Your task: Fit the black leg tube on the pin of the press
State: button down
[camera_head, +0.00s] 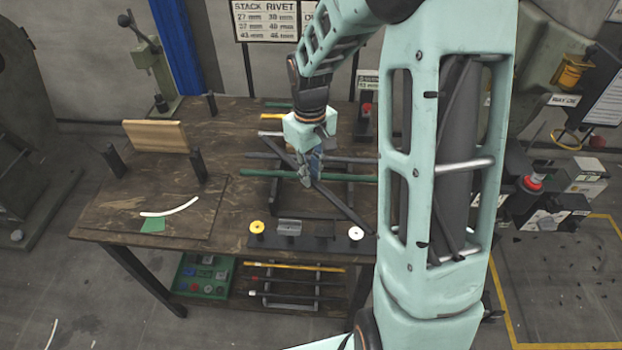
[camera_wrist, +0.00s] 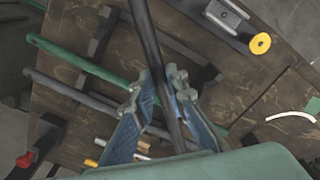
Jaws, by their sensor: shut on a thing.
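The black leg tube (camera_head: 340,208) is in my gripper (camera_head: 312,172), slanting from upper left to lower right above the table rack in the head view. In the wrist view the tube (camera_wrist: 147,38) passes between the two blue fingers of my gripper (camera_wrist: 162,92), which are shut on it. A large grey-green press (camera_head: 540,50) stands at the right, partly hidden by my arm. I cannot make out a pin on either one.
A green tube (camera_head: 270,174) and a grey tube (camera_wrist: 72,90) lie across the rack on the wooden table (camera_head: 105,215). A wooden block (camera_head: 156,136), yellow roller (camera_head: 257,227) and white roller (camera_head: 356,233) are nearby. A green bin (camera_head: 203,276) sits below.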

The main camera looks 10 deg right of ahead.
notch_tip(320, 180, down, 3)
jog(key=shift+r, duration=0.2)
jog(key=shift+f+b, duration=0.5)
jog(key=shift+f, duration=0.1)
jog(key=c, duration=1.9)
grip_release()
jog(key=shift+r+p, duration=0.5)
jog(key=shift+r, duration=0.1)
notch_tip(320, 180, up, 12)
jog(key=shift+d, duration=0.1)
